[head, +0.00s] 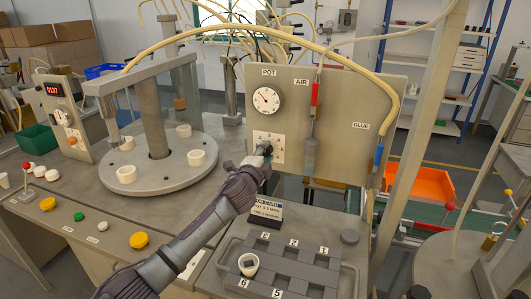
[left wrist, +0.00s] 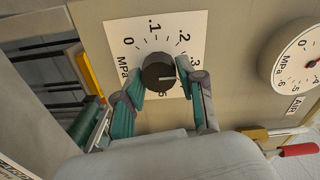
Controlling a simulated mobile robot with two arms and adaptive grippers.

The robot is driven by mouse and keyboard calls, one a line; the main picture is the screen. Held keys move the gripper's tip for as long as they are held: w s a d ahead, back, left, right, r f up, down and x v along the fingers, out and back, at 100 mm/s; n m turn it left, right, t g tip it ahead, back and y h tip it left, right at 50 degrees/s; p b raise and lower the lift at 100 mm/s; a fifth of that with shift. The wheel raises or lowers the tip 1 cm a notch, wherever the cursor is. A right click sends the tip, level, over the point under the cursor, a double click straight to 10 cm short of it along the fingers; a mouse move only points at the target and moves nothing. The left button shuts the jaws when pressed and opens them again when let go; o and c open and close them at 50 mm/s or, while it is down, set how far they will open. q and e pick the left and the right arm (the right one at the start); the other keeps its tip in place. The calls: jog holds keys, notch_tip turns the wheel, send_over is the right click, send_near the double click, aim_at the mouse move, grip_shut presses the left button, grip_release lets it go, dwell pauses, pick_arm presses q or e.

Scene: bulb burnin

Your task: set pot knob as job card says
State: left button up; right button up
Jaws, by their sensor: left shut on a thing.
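The dark round pot knob (left wrist: 158,72) sits on a white scale plate (left wrist: 133,29) marked in MPa, with 0, .1, .2 and .3 legible. A pale mark on the knob points to the right in the left wrist view. My left gripper (left wrist: 159,76) is shut on the knob, one finger on each side, partly covering the scale. In the head view the left gripper (head: 265,150) covers most of the knob. The POT gauge (head: 267,100) is above it, its fine reading too small to tell. The job card (head: 266,208) stands below, its lettering mostly too small.
A round turntable (head: 200,172) with white cups is at left. A grey slotted tray (head: 310,262) with one white cup lies in front.

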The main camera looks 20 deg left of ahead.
dwell(0.3)
pick_arm(q)
jog(key=o, duration=1.1)
jog(key=s, duration=1.2)
jog(key=shift+a, duration=0.2)
